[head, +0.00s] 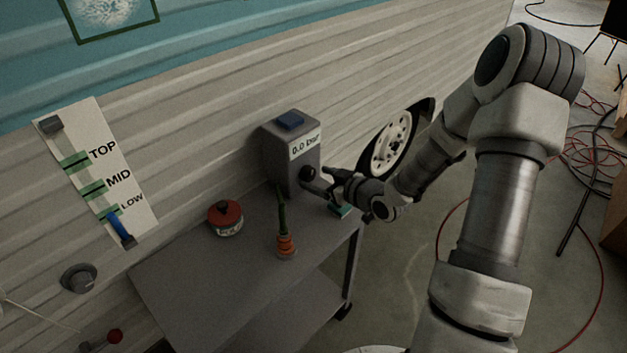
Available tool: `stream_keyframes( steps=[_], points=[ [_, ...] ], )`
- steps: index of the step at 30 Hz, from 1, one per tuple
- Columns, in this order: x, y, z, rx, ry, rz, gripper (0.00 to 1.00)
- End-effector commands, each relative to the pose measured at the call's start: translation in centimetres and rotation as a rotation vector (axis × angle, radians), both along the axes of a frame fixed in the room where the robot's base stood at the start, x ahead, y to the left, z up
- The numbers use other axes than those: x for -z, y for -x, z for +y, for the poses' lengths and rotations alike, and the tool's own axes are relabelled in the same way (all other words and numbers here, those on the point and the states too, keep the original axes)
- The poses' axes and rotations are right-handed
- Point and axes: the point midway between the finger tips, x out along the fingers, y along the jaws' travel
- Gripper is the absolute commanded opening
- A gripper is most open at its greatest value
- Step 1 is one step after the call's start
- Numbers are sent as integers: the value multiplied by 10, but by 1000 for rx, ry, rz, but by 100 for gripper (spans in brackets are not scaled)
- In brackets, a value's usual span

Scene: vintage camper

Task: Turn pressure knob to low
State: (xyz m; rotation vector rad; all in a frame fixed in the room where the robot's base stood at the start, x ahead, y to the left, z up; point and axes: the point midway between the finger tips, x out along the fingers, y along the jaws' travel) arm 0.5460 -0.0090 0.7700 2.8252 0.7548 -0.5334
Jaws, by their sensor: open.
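A grey box (290,146) with a "0.0 bar" display (306,147) and a blue top block stands on the grey cart against the wall. A round dark knob (308,174) sits low on its front face. My gripper (326,180) is open, with its dark fingers right at this knob. I cannot tell whether they touch it or sit around it. The fingers partly cover the knob, and no setting marks on it are readable.
The cart (185,285) also bears a red-topped can (226,217), an orange-and-green tool (284,236) and a small green item (341,211). A TOP/MID/LOW panel (97,172) and another round knob (79,278) are on the wall. Hoses lie on the floor at right.

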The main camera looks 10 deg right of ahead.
Motion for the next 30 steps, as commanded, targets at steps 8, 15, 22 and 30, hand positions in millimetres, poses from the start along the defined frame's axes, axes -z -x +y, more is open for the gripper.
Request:
stream_keyframes(
  steps=[8, 15, 22, 30],
  points=[
    [10, -20, 11, 0, 1, 0, 81],
    [10, -21, 11, 0, 0, 0, 81],
    [10, -21, 11, 0, 1, 1, 46],
    [10, -21, 11, 0, 1, 1, 0]
  ],
)
